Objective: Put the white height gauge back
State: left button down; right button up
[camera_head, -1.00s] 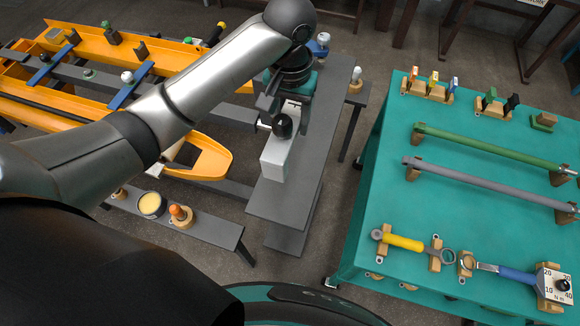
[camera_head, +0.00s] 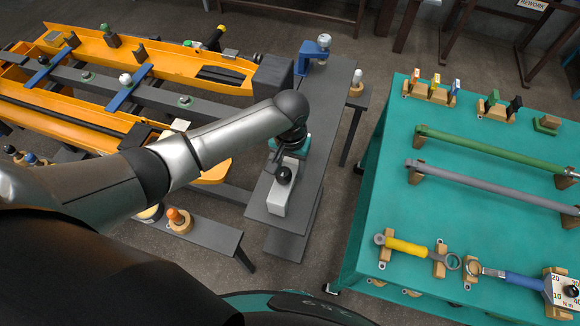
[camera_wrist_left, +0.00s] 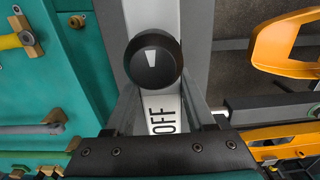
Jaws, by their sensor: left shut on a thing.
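A white block with a round black knob (camera_head: 279,205) is at the grey bench (camera_head: 317,140) in the middle of the head view. My left gripper (camera_head: 283,163) is shut on this block from above. In the left wrist view my left gripper (camera_wrist_left: 162,98) has its fingers on both sides of the white block (camera_wrist_left: 157,18), by the word OFF. The black knob (camera_wrist_left: 153,62) is just beyond the fingertips. I cannot tell whether the block touches the bench top, nor whether it is the height gauge. My right gripper is not in view.
A blue fixture (camera_head: 314,50) stands at the bench's far end. Orange frames (camera_head: 130,50) lie to the left. On the right, a teal table (camera_head: 400,160) holds a small rack of coloured upright pieces (camera_head: 430,92), two bars, a yellow-handled wrench (camera_head: 405,246) and a torque wrench (camera_head: 525,282).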

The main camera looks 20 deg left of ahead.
aim_at(290, 166)
pick_arm(q)
jog(key=shift+f, duration=0.1)
jog(key=shift+f, duration=0.15)
jog(key=shift+c, duration=1.2)
grip_release()
notch_tip(290, 166, up, 12)
jog(key=p, duration=0.1)
jog(key=shift+r+p, duration=0.2)
jog(key=shift+p, duration=0.15)
